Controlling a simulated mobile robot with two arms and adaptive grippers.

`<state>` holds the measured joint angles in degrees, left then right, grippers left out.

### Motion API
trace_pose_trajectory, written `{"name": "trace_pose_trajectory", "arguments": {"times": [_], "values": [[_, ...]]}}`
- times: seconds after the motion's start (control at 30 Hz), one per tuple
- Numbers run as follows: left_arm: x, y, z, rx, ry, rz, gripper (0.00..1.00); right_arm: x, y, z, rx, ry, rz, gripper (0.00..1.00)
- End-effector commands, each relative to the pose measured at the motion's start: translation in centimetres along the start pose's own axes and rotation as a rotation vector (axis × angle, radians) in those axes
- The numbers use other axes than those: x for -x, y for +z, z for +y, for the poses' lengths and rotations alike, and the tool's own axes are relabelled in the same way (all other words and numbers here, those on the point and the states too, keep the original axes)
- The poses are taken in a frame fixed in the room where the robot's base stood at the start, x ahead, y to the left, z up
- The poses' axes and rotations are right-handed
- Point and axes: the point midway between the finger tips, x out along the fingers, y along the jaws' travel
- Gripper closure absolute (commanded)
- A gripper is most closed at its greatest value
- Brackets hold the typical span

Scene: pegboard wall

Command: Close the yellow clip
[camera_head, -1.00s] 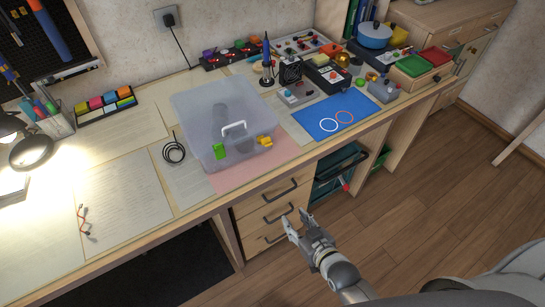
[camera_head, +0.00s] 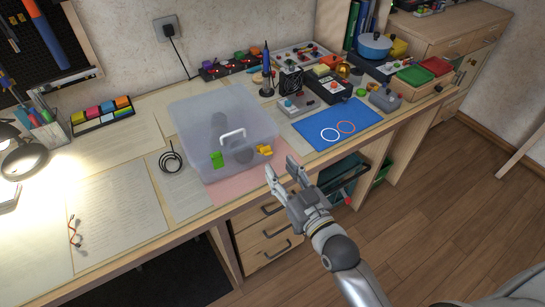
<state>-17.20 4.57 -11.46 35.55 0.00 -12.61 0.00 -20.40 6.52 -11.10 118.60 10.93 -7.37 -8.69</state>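The yellow clip (camera_head: 264,151) is on the front side of a translucent plastic box (camera_head: 212,118), near its right front corner. It sticks outward from the box. A green clip (camera_head: 217,160) sits further left on the same side. A white handle (camera_head: 232,134) lies between them. My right gripper (camera_head: 280,171) is in front of the desk edge, just below and right of the yellow clip. Its two fingers are apart, with nothing between them, and it does not touch the clip. My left gripper is not in view.
The box stands on a pink mat (camera_head: 235,186) on the desk. A black cable coil (camera_head: 171,161) and paper sheets lie to the left.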

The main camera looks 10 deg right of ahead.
Motion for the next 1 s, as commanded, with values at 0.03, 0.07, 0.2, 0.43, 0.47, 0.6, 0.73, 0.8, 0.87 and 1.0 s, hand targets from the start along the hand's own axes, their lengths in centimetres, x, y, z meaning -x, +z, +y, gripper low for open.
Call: {"name": "trace_pose_trajectory", "arguments": {"times": [0.03,0.07,0.2,0.43,0.47,0.6,0.73,0.8,0.87,1.0], "values": [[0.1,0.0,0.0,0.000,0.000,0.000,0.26,-1.0,-0.1,0.0,-0.001,0.001,0.003,0.61],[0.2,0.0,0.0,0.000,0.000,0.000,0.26,-1.4,-0.1,0.0,-0.001,0.001,0.002,0.61],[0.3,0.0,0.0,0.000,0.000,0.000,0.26,-3.3,-0.1,0.0,0.000,0.000,0.001,0.61],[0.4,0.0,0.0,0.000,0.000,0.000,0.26,-5.0,0.0,0.0,-0.001,0.000,0.000,0.61],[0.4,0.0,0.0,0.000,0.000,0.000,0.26,-5.0,0.0,-0.1,-0.001,0.000,-0.001,0.61],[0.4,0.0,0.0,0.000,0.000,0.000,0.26,-5.2,0.1,-0.1,0.000,-0.001,-0.001,0.61],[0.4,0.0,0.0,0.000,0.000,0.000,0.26,-5.2,0.1,0.0,0.000,0.000,-0.001,0.61],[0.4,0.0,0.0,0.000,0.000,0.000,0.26,-5.1,0.1,0.0,0.000,0.000,-0.001,0.67],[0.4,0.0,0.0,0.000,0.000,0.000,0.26,-5.1,0.1,0.0,0.000,0.000,-0.001,0.75],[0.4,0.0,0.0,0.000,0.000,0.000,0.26,-5.1,0.1,0.0,0.000,0.000,-0.001,0.93]]}}
